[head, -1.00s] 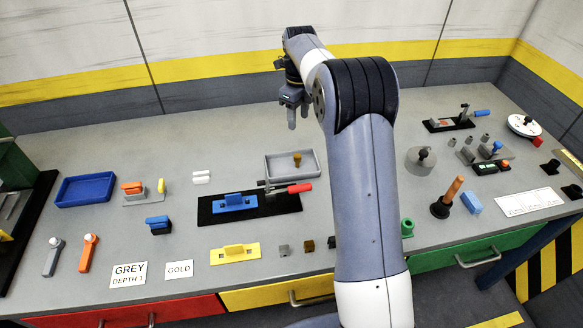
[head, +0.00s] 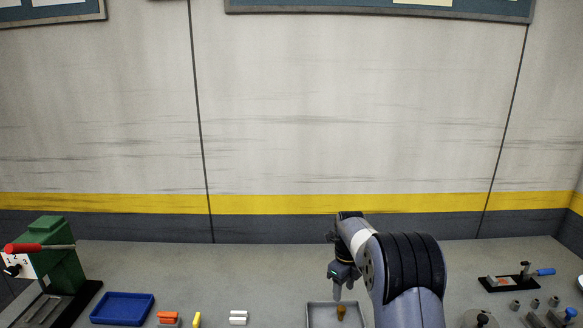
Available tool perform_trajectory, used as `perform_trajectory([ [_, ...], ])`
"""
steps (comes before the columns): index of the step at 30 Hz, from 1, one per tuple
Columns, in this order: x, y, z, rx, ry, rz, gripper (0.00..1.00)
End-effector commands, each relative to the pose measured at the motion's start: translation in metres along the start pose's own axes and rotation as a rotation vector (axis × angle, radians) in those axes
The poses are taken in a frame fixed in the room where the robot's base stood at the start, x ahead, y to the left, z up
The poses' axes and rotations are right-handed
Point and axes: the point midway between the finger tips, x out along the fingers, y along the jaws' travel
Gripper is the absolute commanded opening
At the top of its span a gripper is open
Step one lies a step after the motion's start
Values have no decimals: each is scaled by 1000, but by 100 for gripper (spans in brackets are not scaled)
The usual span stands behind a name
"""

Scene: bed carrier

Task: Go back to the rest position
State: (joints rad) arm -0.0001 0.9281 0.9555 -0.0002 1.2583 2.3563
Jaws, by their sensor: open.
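My gripper (head: 342,285) is in the head view, at the end of my bent arm, above the back of the bench. It points down, open, with nothing seen between its fingers. It hangs over or just behind the grey tray (head: 309,314), which holds a small brown-gold piece (head: 341,312). I cannot tell its exact height above the tray. The lower part of my arm is cut off by the bottom edge of the view.
A green press with a red-handled lever (head: 62,262) stands at the left. Near it are a blue tray (head: 122,308), orange (head: 168,316), yellow (head: 197,320) and white pieces (head: 238,318). A blue-handled clamp (head: 518,279) is at the right.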

Motion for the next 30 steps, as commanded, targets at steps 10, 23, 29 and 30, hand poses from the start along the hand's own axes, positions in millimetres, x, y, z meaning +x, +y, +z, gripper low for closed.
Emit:
perform_trajectory([
  [10,-18,0,0,0,-1,-1,48],
  [23,-35,0,0,0,0,0,48],
  [29,-35,0,0,0,0,0,48],
  [30,-35,0,0,0,0,0,48],
])
